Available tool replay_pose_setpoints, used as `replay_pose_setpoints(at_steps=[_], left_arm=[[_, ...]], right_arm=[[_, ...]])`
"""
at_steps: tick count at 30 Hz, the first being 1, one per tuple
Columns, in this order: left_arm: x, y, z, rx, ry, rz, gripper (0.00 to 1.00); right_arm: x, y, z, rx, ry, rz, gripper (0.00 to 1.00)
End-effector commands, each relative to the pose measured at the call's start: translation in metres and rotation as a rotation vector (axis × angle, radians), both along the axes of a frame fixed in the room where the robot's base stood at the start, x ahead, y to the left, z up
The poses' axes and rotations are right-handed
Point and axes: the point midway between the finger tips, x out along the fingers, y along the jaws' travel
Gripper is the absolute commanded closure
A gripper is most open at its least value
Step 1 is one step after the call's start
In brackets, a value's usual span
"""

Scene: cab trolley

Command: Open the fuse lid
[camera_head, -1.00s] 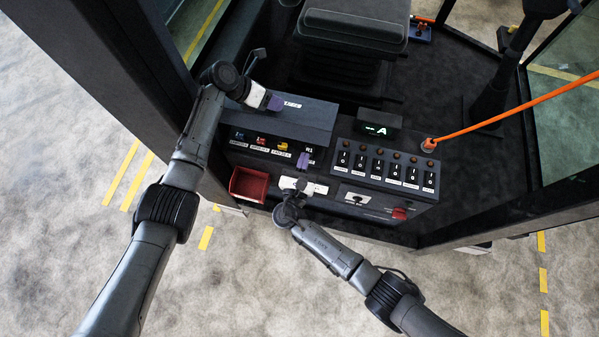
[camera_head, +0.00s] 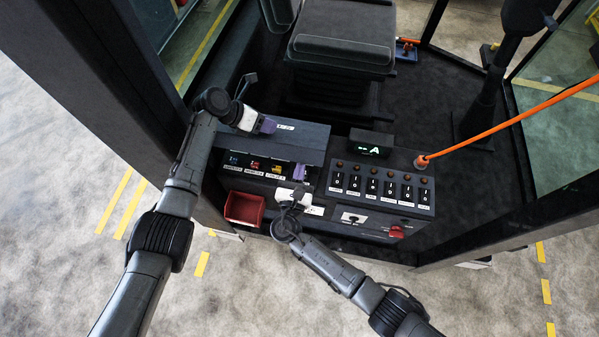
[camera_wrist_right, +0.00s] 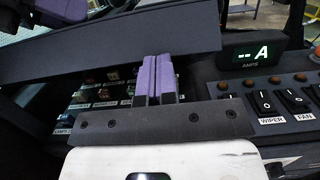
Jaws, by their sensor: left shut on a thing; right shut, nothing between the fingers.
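The fuse lid (camera_head: 300,139) is a dark, wide panel on the left part of the console. In the right wrist view the lid (camera_wrist_right: 110,48) stands tilted up, with coloured fuses (camera_wrist_right: 110,80) and labels visible below its edge. My left gripper (camera_head: 268,126) is shut at the lid's upper left part, apparently on the lid; the exact contact is hard to see. My right gripper (camera_head: 300,171) is shut and empty at the lid's front edge, right of the fuses. Its purple fingers (camera_wrist_right: 155,78) overlap the lid edge in the wrist view; whether they touch it is unclear.
A red open bin (camera_head: 244,208) hangs left of my right gripper. A switch panel (camera_head: 381,187) with several rockers and a lit amps display (camera_head: 371,150) lies to the right. An orange lever (camera_head: 500,120) slants across the right, and a seat (camera_head: 342,45) stands behind.

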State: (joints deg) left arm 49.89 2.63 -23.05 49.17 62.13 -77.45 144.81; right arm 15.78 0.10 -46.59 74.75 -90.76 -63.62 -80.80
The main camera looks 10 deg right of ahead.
Motion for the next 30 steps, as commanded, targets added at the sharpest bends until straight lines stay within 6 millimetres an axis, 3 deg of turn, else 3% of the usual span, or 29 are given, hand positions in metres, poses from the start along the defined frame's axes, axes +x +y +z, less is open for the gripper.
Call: replay_pose_setpoints(at_steps=[5, 6, 12, 22, 30], left_arm=[[-0.004, 0.000, -0.005, 0.002, 0.016, -0.008, 1.00], [-0.004, 0.000, -0.005, 0.003, 0.017, -0.007, 0.61], [-0.004, 0.000, -0.006, 0.004, 0.017, -0.007, 0.42], [-0.004, 0.000, -0.001, 0.006, 0.013, -0.007, 0.42], [-0.003, 0.000, 0.044, 0.002, 0.009, -0.006, 0.42]], right_arm=[[0.004, -0.001, 0.008, 0.001, -0.017, -0.004, 1.00], [0.005, -0.001, 0.009, 0.000, -0.018, -0.004, 1.00], [0.004, -0.001, 0.008, 0.001, -0.017, -0.004, 1.00], [0.004, -0.001, 0.007, 0.000, -0.016, -0.003, 1.00], [0.003, -0.001, 0.006, 0.000, -0.012, -0.003, 1.00]])
